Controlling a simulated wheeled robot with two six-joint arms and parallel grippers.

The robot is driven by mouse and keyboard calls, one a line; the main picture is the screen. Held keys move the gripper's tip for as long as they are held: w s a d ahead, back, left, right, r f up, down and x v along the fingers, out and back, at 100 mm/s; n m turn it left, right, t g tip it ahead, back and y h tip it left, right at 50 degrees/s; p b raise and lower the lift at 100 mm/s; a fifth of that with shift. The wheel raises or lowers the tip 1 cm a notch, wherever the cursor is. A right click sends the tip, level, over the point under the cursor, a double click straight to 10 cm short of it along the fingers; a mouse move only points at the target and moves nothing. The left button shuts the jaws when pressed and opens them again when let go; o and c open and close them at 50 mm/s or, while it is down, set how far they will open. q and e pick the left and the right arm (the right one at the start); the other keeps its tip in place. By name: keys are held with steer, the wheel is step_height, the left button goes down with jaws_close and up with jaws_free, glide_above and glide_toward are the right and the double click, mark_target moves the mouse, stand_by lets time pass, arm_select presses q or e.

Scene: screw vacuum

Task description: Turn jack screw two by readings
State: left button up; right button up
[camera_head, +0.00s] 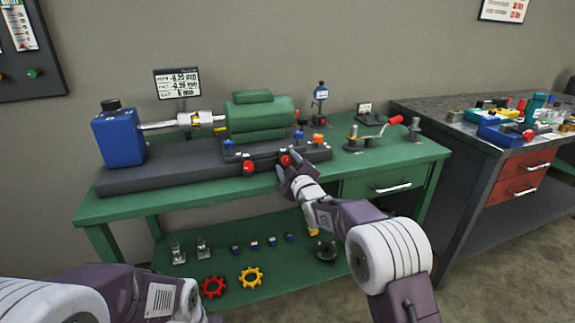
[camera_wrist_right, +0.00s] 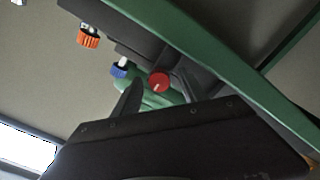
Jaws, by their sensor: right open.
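Two red jack screw knobs stick out from the front of the dark machine base (camera_head: 150,178): a left one (camera_head: 248,168) and a right one (camera_head: 285,160). My right gripper (camera_head: 290,172) is open at the right knob. In the right wrist view this red knob (camera_wrist_right: 159,83), with a pale mark on its face, shows between the dark fingers; I cannot tell whether they touch it. A readout (camera_head: 178,83) behind the machine shows several lines in mm, too small to read surely. My left arm enters at the lower left; its gripper is out of the frame.
A green motor (camera_head: 260,117) and a blue unit (camera_head: 118,138) sit on the base, joined by a shaft. Blue and orange (camera_head: 319,137) knobs stand near the right gripper. A red-handled crank (camera_head: 394,121) lies right. The lower shelf (camera_head: 270,283) holds small parts.

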steer(key=shift+c, duration=0.3)
jaws_close()
steer(key=shift+m, duration=0.4)
